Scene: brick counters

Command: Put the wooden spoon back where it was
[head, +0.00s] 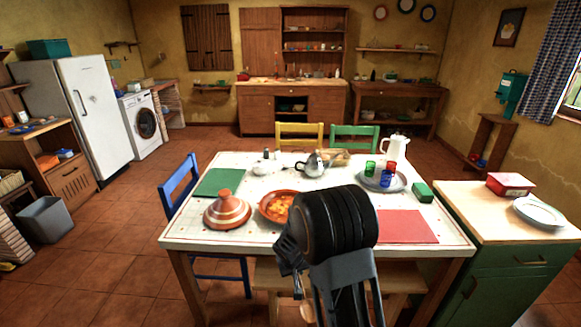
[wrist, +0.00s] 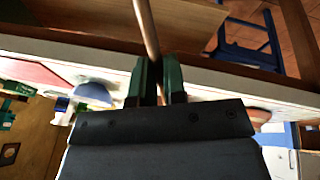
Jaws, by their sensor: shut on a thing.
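In the wrist view my gripper (wrist: 157,82) is shut on the thin brown handle of the wooden spoon (wrist: 147,28). The handle runs from between the fingers to the top edge of that view. The spoon's far end is out of the wrist view. In the head view my dark arm covers the front middle of the white table (head: 180,232). A small pale brown piece, probably the spoon (head: 306,311), shows low beside my arm, in front of the table edge. The rest of it is hidden there.
On the table are a tagine lid (head: 228,211), an orange-brown dish of food (head: 274,206), a kettle (head: 312,165), a tray with cups (head: 398,186), a green mat (head: 219,182) and a red mat (head: 407,226). A bench (head: 268,272) stands at the front, a blue chair (head: 179,182) left.

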